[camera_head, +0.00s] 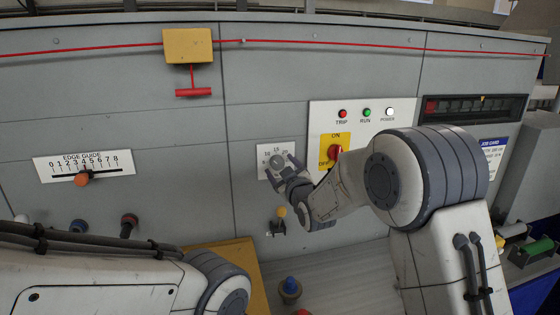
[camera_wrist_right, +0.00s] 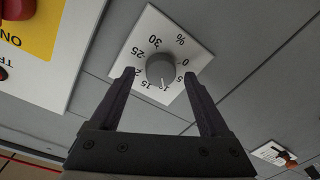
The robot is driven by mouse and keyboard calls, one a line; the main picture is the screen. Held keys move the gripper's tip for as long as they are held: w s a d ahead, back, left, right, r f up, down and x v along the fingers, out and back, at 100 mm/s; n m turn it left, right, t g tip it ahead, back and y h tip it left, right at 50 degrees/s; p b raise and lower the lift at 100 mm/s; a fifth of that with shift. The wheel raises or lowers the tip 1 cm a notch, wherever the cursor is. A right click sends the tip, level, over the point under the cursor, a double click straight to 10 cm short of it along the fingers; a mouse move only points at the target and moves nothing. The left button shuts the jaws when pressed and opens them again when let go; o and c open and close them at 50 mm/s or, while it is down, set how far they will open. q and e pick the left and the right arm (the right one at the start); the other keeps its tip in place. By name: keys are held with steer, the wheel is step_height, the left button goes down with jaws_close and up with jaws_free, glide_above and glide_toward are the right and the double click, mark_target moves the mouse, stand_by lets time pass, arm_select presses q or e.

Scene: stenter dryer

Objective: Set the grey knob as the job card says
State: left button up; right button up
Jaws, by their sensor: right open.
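The grey knob (camera_wrist_right: 160,68) sits on a white square dial plate (camera_wrist_right: 190,58) marked in percent; the plate also shows in the head view (camera_head: 264,173). In the right wrist view the knob's white line points close to the 10 mark, between the fingers. My right gripper (camera_wrist_right: 159,75) is open, its fingertips on either side of the knob; contact cannot be told. It also shows at the dial in the head view (camera_head: 285,168). The job card (camera_head: 493,146) is at the right, mostly hidden by my right arm; its text is unreadable. My left gripper is out of view.
A red switch (camera_head: 334,153) on a yellow plate stands right of the dial, close to my right arm. A small yellow-tipped lever (camera_head: 281,213) is below. The edge guide slider (camera_head: 82,179) is at the left. A red cord (camera_head: 330,42) runs along the top.

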steer(key=shift+w+a, duration=0.2)
steer(key=shift+w, duration=0.35)
jaws_close()
steer(key=shift+f+m+b, duration=0.25)
steer(key=shift+m+b, duration=0.15)
steer(key=shift+b, duration=0.25)
steer(key=m+b, duration=0.4)
steer(key=b, duration=0.2)
steer(key=shift+f, duration=0.1)
steer(key=m+b, duration=0.2)
steer(key=m, duration=0.1)
steer(key=shift+b, duration=0.3)
steer(key=shift+r+m+t+b, duration=0.2)
steer(key=shift+m+t+b, duration=0.1)
steer(key=shift+m+b, duration=0.25)
